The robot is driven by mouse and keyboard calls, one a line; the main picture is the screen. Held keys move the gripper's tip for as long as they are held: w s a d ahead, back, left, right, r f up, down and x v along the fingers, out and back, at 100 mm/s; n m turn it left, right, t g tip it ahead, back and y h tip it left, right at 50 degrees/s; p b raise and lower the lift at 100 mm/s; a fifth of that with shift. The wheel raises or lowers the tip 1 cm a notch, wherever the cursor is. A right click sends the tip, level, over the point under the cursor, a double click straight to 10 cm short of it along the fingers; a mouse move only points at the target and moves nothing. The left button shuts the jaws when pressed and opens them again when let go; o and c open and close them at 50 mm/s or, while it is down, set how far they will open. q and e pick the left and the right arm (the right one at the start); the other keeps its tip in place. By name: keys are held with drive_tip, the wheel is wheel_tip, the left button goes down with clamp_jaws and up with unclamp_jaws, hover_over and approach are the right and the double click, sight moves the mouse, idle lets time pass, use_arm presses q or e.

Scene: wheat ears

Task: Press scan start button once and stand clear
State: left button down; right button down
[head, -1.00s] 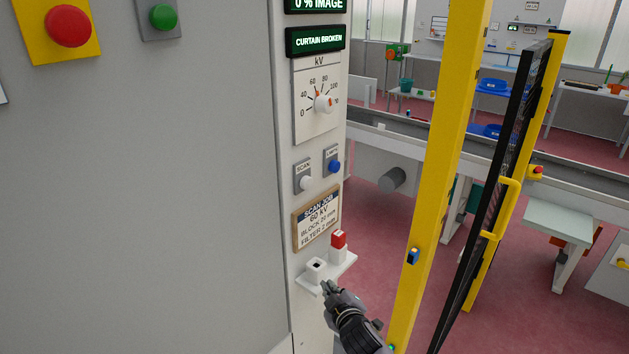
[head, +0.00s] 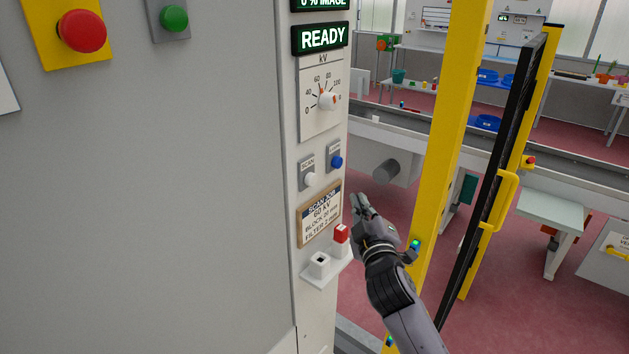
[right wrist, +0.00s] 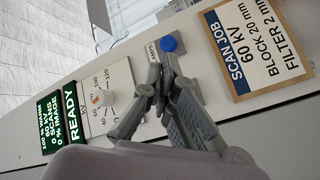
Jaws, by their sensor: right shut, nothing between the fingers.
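The white scan button (head: 310,179) sits on a grey plate labelled SCAN on the panel, left of a blue button (head: 337,162). The display (head: 320,38) above reads READY. My right gripper (head: 359,199) is shut and empty, to the right of the panel and a little lower than the buttons in the head view. In the right wrist view its fingertips (right wrist: 157,78) lie over the panel beside the blue button (right wrist: 168,44). The scan button is hidden there, apparently behind the fingers. I cannot tell any contact. My left gripper is not in view.
A kV dial (head: 327,100) and a scan job card (head: 319,214) flank the buttons. A small shelf (head: 322,274) holds a white block and a red-topped piece. A yellow post (head: 447,120) stands right of my arm. A red button (head: 82,31) is upper left.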

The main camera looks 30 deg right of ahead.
sight(311, 179)
drive_tip(key=w+a+b, duration=0.2)
drive_tip(key=w+a, duration=0.1)
drive_tip(key=w, duration=0.5)
drive_tip(key=shift+a, duration=0.2)
drive_tip(key=shift+w, duration=0.1)
idle(1.3)
drive_tip(key=shift+w+a, duration=0.2)
drive_tip(key=shift+w, duration=0.2)
drive_tip(key=shift+w+a, duration=0.2)
drive_tip(key=shift+w, duration=0.3)
idle(0.8)
drive_tip(key=shift+s, duration=0.1)
drive_tip(key=shift+s+d, duration=0.35)
drive_tip(key=shift+s, duration=0.45)
drive_tip(key=shift+s+p, duration=0.1)
drive_tip(key=shift+p, duration=0.2)
